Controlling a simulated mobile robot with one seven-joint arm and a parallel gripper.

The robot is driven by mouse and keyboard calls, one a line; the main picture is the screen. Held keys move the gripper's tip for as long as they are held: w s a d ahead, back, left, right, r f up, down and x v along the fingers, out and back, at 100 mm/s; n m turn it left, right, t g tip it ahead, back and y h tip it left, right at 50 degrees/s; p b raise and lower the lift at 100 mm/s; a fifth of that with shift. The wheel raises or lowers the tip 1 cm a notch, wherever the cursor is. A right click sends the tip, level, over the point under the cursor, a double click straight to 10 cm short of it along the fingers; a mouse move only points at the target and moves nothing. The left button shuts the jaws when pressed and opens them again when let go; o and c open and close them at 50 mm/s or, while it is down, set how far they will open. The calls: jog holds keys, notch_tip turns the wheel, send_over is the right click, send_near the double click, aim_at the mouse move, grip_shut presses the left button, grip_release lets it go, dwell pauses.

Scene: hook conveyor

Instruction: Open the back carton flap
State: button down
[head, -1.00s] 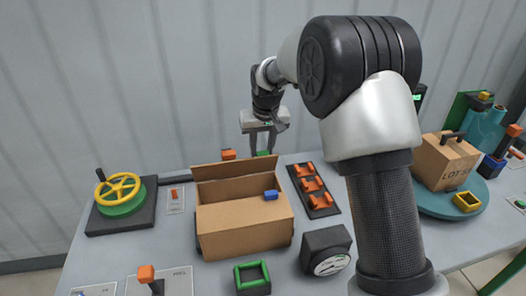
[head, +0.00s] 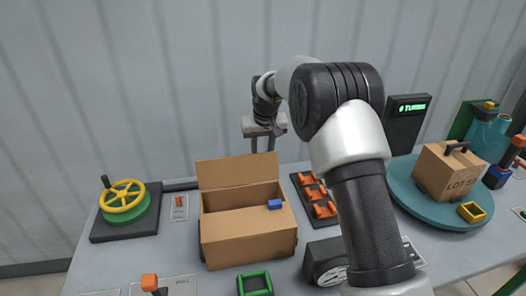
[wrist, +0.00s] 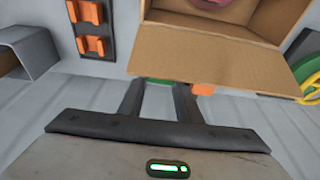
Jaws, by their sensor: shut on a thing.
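The open brown carton (head: 248,243) stands on the table, its back flap (head: 237,172) raised along the far edge. In the wrist view the flap (wrist: 215,62) spreads just past the fingertips. My gripper (head: 264,150) is behind the flap's right part, its fingertips hidden there. In the wrist view my gripper (wrist: 159,86) has its fingers apart, shut on a small green block (wrist: 158,81) between the tips. The block is close to the flap edge; I cannot tell whether they touch. A small orange block (wrist: 202,89) shows beside the right finger at the flap edge.
A blue block (head: 274,204) sits at the carton's right rim. A rack of orange clips (head: 314,195) stands right, a yellow wheel (head: 121,195) left, a green frame (head: 255,283) in front. A dark gauge box (head: 325,261) is front right. A turntable (head: 402,187) carries another carton.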

jog(key=shift+w+a+f, duration=0.1)
jog(key=shift+w+f, duration=0.2)
jog(key=shift+f, duration=0.1)
jog(key=c, duration=1.6)
grip_release()
jog(key=shift+c, duration=0.2)
jog(key=o, duration=0.4)
jog(key=shift+w+f, duration=0.2)
jog(key=shift+w, duration=0.05)
jog(key=shift+c, duration=0.2)
jog(key=v, duration=1.8)
jog(key=shift+s+b, duration=0.15)
jog(key=shift+b, duration=0.15)
